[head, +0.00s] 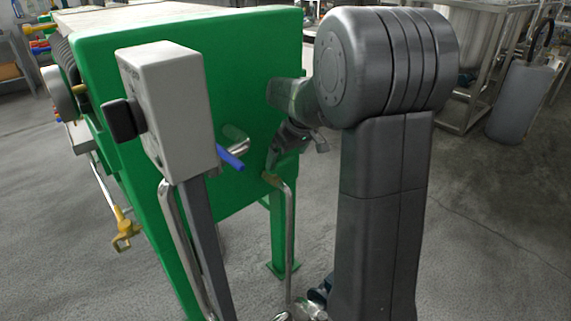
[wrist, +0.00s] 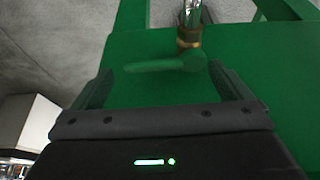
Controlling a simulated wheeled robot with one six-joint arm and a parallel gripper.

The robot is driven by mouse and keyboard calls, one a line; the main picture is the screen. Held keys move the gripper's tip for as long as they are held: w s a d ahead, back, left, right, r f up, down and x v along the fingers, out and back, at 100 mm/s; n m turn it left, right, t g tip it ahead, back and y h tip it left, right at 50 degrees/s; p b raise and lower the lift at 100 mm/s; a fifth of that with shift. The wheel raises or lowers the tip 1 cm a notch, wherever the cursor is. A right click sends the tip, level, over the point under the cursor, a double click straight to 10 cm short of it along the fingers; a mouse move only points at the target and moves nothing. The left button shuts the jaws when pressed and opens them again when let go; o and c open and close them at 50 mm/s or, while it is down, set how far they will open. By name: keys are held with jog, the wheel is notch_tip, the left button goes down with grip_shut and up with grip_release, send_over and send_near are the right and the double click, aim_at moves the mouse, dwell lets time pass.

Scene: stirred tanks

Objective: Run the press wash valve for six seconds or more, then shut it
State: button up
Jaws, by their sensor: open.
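The valve with a green lever (wrist: 155,66) is in the wrist view, in front of the green press end. Its brass fitting (wrist: 188,38) joins a steel pipe; in the head view the brass shows at the pipe top (head: 270,178). The lever points left in the wrist view, crosswise to the pipe. My gripper (wrist: 163,75) is open, one finger on either side of the lever, with gaps visible. I cannot tell its depth from the lever. In the head view my gripper (head: 280,150) is small, dark and partly hidden by my arm.
A blue lever (head: 230,157) sits on a pipe left of my gripper. A grey control box (head: 170,105) with a black knob stands on a post in front of the green press (head: 240,60). A yellow-handled valve (head: 125,230) hangs at left. A grey cylinder (head: 522,100) stands back right.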

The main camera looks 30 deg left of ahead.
jog(key=shift+w+a+f, duration=0.25)
jog(key=shift+f, duration=0.2)
jog(key=shift+w+a+f, duration=0.25)
jog(key=shift+f, duration=0.2)
jog(key=c, duration=1.4)
